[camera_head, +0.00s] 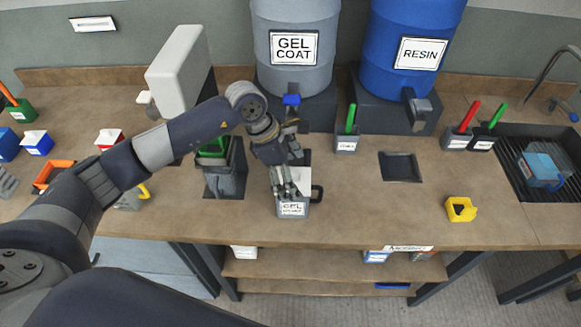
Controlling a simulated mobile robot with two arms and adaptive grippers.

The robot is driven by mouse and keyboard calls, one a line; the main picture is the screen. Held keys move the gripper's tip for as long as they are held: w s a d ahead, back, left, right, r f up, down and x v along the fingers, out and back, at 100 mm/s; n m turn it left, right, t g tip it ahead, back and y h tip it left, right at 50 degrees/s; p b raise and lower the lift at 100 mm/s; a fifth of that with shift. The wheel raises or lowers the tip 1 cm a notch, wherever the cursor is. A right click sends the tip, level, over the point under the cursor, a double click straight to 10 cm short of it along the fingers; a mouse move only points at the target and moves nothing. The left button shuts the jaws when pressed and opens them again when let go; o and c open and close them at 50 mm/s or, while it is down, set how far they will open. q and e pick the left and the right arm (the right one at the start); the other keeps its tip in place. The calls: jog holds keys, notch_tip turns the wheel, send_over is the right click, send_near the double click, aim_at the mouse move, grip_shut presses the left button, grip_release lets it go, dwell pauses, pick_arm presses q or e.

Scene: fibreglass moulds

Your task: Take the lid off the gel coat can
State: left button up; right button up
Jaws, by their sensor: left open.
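The gel coat can (293,211) is a small white can labelled "GEL COAT" near the front edge of the bench, with a black handle on its right side. A pale flat top, which looks like its lid (301,178), shows partly behind my fingers. My left gripper (286,190) reaches down over the can with its fingers apart. Its fingertips are at or just above the can's top; I cannot tell whether they touch it. The gripper hides part of the top. My right gripper is not in view.
A grey gel coat drum (295,75) and a blue resin drum (415,85) stand behind. A grey stand (226,178) is close on the left. A dark square tray (400,167) and a yellow holder (461,209) lie to the right, with clear bench between them and the can.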

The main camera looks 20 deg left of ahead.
aim_at(293, 174)
pick_arm(q)
jog(key=shift+c, duration=0.6)
jog(key=c, duration=1)
jog(key=shift+r, duration=0.25)
jog(key=shift+r+p, duration=1.05)
jog(key=shift+r, duration=1.1)
jog(key=shift+r, duration=0.15)
